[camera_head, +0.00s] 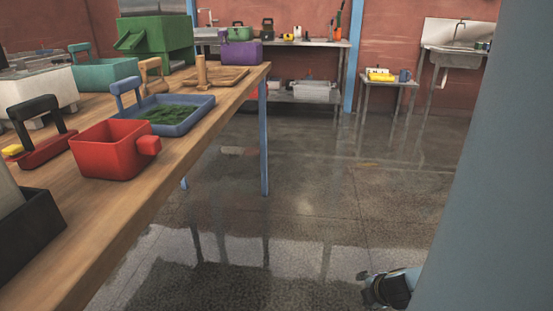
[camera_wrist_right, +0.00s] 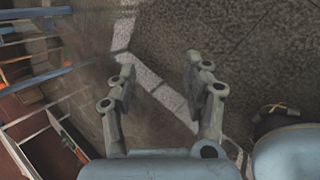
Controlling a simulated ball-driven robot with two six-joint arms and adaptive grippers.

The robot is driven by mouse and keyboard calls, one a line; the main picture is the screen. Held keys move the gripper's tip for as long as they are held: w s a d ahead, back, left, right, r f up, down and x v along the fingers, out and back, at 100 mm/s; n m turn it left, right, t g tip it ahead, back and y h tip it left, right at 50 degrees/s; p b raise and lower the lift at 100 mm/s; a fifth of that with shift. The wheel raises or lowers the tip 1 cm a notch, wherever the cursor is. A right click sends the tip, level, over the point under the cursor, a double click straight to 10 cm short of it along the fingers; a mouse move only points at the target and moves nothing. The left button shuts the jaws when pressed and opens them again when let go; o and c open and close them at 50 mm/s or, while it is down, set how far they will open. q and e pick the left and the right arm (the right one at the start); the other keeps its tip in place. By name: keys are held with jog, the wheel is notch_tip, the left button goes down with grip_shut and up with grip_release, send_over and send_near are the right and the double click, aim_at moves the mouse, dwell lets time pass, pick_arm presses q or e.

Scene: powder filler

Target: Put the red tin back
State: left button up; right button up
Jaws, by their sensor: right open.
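The red tin (camera_head: 108,150), an open square box with a stubby handle on its right side, stands upright on the wooden workbench (camera_head: 107,224) at the left, near the bench's front edge. It looks empty, but its floor is only partly visible. My right gripper (camera_wrist_right: 163,85) is open and empty above the bare floor in the right wrist view, well away from the tin. A dark jointed part of mine shows low in the head view, right of centre. My left gripper is not in view.
Beside the tin are a blue tray (camera_head: 178,118) with green powder, a red scoop with a black handle (camera_head: 38,132) and a dark box (camera_head: 27,234). A green machine (camera_head: 160,37) stands behind. A back bench (camera_head: 283,43) and sink (camera_head: 456,58) line the wall. The floor between is clear.

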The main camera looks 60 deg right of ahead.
jog(key=s+a+f+m+g+y, duration=0.1)
jog(key=s+a+f+m, duration=0.2)
jog(key=a, duration=0.5)
jog(key=s+a+f+m+g+y, duration=0.1)
jog(key=s+a+f+m+y, duration=0.1)
jog(key=a, duration=0.7)
jog(key=s+a+f+m+g+y, duration=0.1)
jog(key=s+a+f+m, duration=0.3)
jog(key=a+f, duration=0.3)
jog(key=shift+s+a+m+y, duration=0.4)
jog(key=shift+s+a, duration=0.35)
jog(key=shift+a, duration=0.05)
jog(key=shift+f, duration=0.1)
